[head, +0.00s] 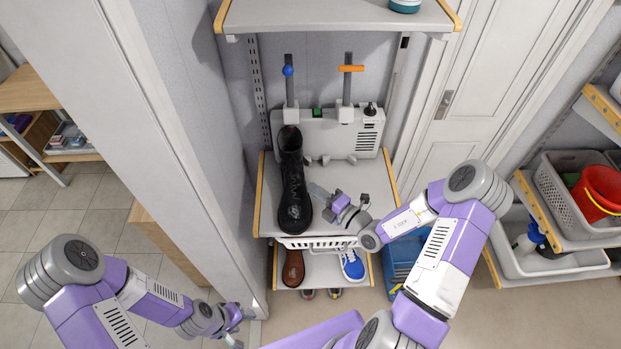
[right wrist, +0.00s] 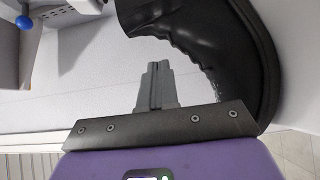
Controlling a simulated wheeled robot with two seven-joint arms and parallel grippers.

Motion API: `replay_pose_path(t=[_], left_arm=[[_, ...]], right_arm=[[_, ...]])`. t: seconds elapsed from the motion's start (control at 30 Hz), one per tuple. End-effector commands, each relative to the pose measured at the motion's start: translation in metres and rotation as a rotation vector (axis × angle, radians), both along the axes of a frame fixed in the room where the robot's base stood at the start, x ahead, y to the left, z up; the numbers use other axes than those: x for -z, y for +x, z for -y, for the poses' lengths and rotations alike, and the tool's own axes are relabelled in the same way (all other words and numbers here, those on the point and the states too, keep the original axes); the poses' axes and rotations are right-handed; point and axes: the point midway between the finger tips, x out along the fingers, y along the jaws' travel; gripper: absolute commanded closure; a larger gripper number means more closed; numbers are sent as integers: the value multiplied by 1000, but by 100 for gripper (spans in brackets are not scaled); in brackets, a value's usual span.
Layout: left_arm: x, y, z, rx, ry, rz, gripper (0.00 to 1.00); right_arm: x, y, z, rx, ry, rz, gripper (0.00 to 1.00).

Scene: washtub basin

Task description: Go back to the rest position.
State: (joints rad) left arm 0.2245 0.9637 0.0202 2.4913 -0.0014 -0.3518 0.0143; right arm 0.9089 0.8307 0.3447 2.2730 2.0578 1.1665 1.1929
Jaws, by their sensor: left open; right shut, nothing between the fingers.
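My right gripper (head: 318,191) is over the middle shelf (head: 375,185), just right of a tall black boot (head: 293,185). In the right wrist view its fingers (right wrist: 157,85) are together with nothing between them, and the boot (right wrist: 205,45) is close beside them; I cannot tell whether they touch. The boot stands on the shelf in front of a white machine (head: 335,133). My left gripper (head: 240,325) is low, near the floor by the wall's end, open and empty.
A lower shelf holds a brown shoe (head: 293,268) and a blue sneaker (head: 351,264). A blue crate (head: 402,262) stands right of it. An upper shelf (head: 335,14) overhangs. The white wall end (head: 185,150) is close to my left arm. Shelves with baskets (head: 560,195) are at right.

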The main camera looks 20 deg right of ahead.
Motion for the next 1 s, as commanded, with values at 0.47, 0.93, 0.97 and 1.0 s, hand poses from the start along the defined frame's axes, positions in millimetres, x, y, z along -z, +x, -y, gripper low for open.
replay_pose_path(t=[0.47,0.93,0.97,1.0], left_arm=[[0,0,0,-1,0,0,44],[7,0,0,-1,0,0,44],[8,0,0,-1,0,0,44],[11,0,0,-1,0,0,44]], right_arm=[[1,-64,31,-1,1,0,100],[24,-86,-30,-265,-157,13,100],[31,-94,-46,-344,-208,23,100],[42,-109,-68,-463,-286,47,100]])
